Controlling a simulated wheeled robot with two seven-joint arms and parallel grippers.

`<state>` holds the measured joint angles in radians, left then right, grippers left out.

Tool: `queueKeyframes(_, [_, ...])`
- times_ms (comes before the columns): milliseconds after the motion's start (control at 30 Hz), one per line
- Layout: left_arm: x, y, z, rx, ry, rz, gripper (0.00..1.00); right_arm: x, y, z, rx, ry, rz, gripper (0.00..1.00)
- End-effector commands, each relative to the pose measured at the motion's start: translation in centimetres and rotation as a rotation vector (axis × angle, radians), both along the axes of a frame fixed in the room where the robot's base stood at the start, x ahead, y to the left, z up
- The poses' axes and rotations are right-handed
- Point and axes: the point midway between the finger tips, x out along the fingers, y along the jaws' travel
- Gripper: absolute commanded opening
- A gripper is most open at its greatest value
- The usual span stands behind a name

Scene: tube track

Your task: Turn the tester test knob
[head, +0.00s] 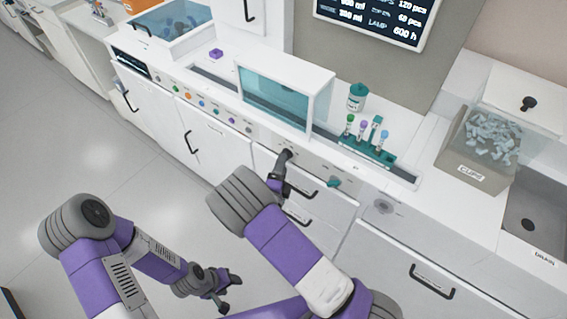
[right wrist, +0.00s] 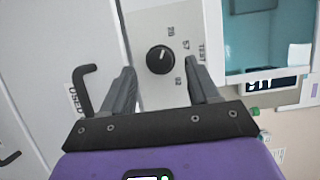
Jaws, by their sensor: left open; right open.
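The tester test knob (right wrist: 160,60) is round and black, on a pale panel with the printed marks 20, 57, TEST and one more number around it. A small light pointer mark shows on its face. My right gripper (right wrist: 161,72) is open, with one finger on each side of the knob in the right wrist view; I cannot tell whether they touch it. My left gripper (head: 222,289) is open and empty, low over the floor, away from the counter.
A teal knob (head: 334,182) is on the same front panel, to the right. Drawer handles (head: 298,217) stick out below. A tube rack (head: 368,150), a glass-fronted box (head: 275,98) and a cup bin (head: 477,165) stand on the counter. The floor at left is clear.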

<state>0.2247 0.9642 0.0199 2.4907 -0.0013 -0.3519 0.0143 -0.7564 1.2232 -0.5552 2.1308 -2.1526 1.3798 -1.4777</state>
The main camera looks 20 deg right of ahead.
Motion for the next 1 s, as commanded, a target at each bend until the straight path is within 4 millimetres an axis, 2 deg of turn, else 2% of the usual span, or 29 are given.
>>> queueKeyframes(200, [0.0,0.0,-0.5,0.000,0.000,0.000,0.52,1.9,-1.2,-0.1,0.003,0.001,-0.002,0.60])
queueKeyframes(500, [0.0,0.0,-0.5,0.000,0.000,0.000,0.52,2.2,-1.3,0.0,0.002,0.001,-0.002,0.60])
queueKeyframes(567, [0.0,0.0,-0.5,0.000,0.000,0.000,0.52,2.2,-1.3,0.0,0.002,0.001,-0.002,0.53])
queueKeyframes(867, [0.0,0.0,-0.5,0.000,0.000,0.000,0.52,2.1,-1.3,0.0,0.002,0.001,-0.002,0.07])
queueKeyframes(1000, [0.0,0.0,-0.6,0.000,0.000,0.000,0.52,2.1,-1.3,0.0,0.004,-0.001,-0.002,0.05])
